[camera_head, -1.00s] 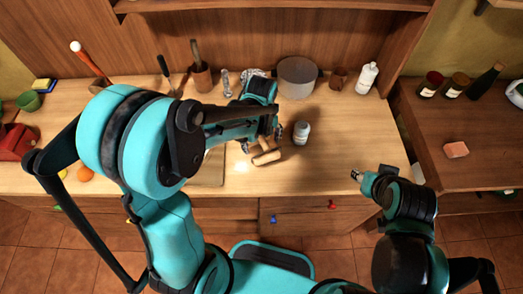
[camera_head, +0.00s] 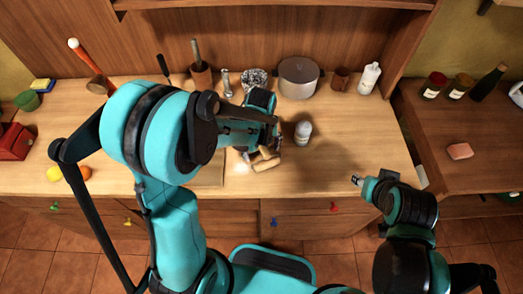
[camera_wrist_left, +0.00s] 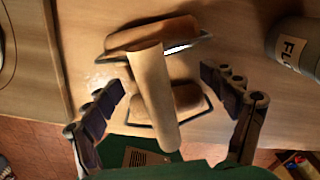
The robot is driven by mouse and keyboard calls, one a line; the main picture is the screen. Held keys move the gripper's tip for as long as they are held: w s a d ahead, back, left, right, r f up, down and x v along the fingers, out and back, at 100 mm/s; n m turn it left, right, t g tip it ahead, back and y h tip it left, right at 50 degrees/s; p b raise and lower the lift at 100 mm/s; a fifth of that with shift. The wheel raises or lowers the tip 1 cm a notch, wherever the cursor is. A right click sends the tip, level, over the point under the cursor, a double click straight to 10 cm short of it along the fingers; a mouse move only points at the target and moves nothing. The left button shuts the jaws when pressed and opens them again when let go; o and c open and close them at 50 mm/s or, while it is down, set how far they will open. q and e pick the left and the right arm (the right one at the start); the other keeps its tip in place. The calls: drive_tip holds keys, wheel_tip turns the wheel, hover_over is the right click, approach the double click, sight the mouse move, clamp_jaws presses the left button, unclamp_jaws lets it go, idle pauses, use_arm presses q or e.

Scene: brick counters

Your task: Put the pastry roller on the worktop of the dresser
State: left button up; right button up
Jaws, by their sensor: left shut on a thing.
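The pastry roller (camera_head: 265,162) is pale wood, with a central handle and a roller on wire brackets at each end. It is at the middle of the dresser worktop (camera_head: 330,205) in the head view; I cannot tell whether it touches the wood. My left gripper (camera_head: 266,150) is above it and shut on it. In the left wrist view the roller (camera_wrist_left: 153,95) lies between the two fingers of the left gripper (camera_wrist_left: 165,90). My right gripper (camera_head: 357,180) is apart from it over the front right of the worktop; its jaws are too small to read.
A grey-lidded jar (camera_head: 303,132) stands close right of the roller. A pot (camera_head: 298,78), brown cup (camera_head: 340,78) and white bottle (camera_head: 369,78) stand behind. A board (camera_head: 208,174) lies left of the roller, partly hidden by my arm. The worktop's right part has free room.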

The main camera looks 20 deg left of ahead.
use_arm(q)
drive_tip(key=shift+f, duration=0.25)
drive_tip(key=o, duration=1.7)
drive_tip(key=shift+r, duration=0.1)
